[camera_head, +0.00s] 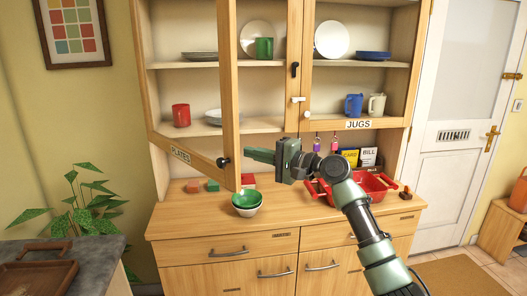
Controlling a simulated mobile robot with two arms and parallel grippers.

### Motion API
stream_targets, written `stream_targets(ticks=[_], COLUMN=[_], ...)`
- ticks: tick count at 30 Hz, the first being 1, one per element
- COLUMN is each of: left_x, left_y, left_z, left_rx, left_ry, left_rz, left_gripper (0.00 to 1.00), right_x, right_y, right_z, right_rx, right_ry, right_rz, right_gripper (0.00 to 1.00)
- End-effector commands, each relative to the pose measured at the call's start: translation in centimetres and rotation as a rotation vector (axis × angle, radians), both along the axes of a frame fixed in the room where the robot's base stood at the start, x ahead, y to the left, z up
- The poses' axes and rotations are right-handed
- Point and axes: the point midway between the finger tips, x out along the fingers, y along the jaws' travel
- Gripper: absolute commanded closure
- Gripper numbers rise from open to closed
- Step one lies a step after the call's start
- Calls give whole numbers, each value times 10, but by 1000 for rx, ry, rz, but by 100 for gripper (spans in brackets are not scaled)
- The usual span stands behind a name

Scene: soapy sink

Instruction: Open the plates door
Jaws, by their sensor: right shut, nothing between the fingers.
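The plates door (229,90) is the left wood-framed door of the upper cabinet, with a "PLATES" label (181,154) on its bottom rail. It stands partly open, hinged at the left, its free edge swung out towards me. Its black knob (223,162) sits low near the free edge. My right gripper (248,155) is shut and empty, its fingers pointing left. In the picture it is just right of the door's free edge and the knob; I cannot tell whether it touches the door. My left gripper is out of view.
The jugs door (358,124) is at the right. Plates and cups stand on the shelves behind. A plant (80,205) stands at the left.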

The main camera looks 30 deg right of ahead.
Motion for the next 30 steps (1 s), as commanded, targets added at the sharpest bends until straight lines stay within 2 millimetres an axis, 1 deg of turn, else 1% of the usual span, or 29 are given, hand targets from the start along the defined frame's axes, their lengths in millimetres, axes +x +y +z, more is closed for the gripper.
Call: stream_targets(ticks=[1, 3, 6, 7, 9, 12, 15, 19, 30], left_x=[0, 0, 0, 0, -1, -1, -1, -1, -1], left_y=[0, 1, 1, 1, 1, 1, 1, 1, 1], left_z=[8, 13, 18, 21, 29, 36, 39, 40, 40], left_rx=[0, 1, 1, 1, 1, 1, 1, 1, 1], left_ry=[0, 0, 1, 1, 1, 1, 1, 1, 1], left_rz=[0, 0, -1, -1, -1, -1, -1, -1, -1], left_gripper=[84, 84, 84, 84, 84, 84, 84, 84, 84], right_x=[9, 21, 35, 36, 30, 26, 23, 22, 22], right_y=[6, 14, 24, 27, 37, 49, 56, 60, 62], right_z=[5, 4, 3, 3, 3, 2, 1, 0, -1], right_rx=[3, 2, 2, -1, -4, -3, -2, -2, -1], right_ry=[1, 2, 2, 2, 1, 1, 2, 0, 0], right_rz=[1, 1, 1, 1, 1, 0, 0, -2, -1], right_gripper=[100, 100, 100, 100, 100, 100, 100, 100, 100])
